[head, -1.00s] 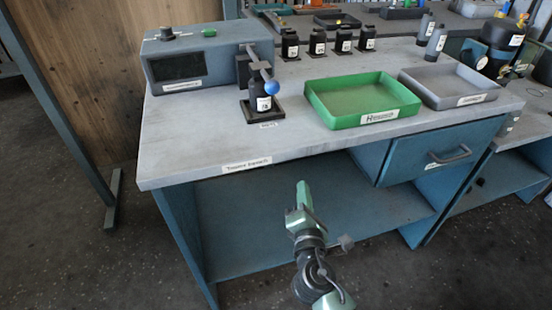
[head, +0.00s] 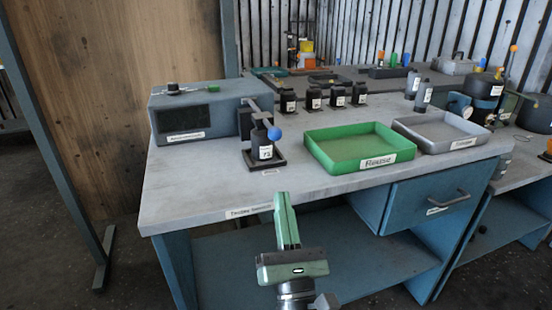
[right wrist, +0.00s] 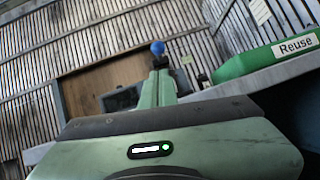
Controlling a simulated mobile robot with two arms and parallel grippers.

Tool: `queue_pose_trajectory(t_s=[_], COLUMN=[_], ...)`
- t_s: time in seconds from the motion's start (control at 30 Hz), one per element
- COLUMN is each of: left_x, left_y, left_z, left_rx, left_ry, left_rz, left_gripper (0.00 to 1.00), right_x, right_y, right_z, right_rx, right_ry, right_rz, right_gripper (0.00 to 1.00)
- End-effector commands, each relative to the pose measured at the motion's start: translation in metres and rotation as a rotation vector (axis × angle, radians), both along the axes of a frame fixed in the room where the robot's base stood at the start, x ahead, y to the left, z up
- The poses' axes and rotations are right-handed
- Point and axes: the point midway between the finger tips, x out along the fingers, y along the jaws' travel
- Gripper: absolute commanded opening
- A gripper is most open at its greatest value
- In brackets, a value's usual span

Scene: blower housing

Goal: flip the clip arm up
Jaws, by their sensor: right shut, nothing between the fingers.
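The clip arm (head: 262,117) is a grey bar with a blue ball (head: 274,134) at its end. It slants down toward the front over a black labelled container (head: 265,151) on a black base plate (head: 262,163). The blue ball also shows in the right wrist view (right wrist: 158,47), just beyond my fingertips in the picture. My right gripper (head: 284,202) is green, shut and empty, pointing up at the bench's front edge. It is apart from the clip arm, below and in front of it in the head view. My left gripper is out of view.
A grey instrument box (head: 178,119) stands left of the clip. A green tray (head: 360,165) and a grey tray (head: 463,144) lie to the right. Several black containers (head: 313,98) stand behind. The bench top (head: 195,190) is bare at the front left.

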Motion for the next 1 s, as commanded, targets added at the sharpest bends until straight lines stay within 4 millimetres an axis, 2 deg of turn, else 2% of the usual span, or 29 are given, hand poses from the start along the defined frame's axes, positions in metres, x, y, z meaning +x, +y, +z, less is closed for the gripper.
queue_pose_trajectory(t_s=[0.23,0.5,0.7,1.0], left_x=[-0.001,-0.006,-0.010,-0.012], left_y=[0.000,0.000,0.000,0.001], left_z=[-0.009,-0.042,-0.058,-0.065], left_rx=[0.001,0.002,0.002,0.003], left_ry=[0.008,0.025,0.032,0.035], left_rz=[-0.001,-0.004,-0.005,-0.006], left_gripper=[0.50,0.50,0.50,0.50], right_x=[0.011,0.052,0.075,0.084], right_y=[0.001,0.008,0.011,0.013], right_z=[0.008,0.036,0.050,0.054], right_rx=[0.001,0.002,0.003,0.002], right_ry=[0.000,0.000,0.001,0.004], right_rz=[0.000,0.000,-0.001,0.001], right_gripper=[0.00,0.00,0.00,0.00])
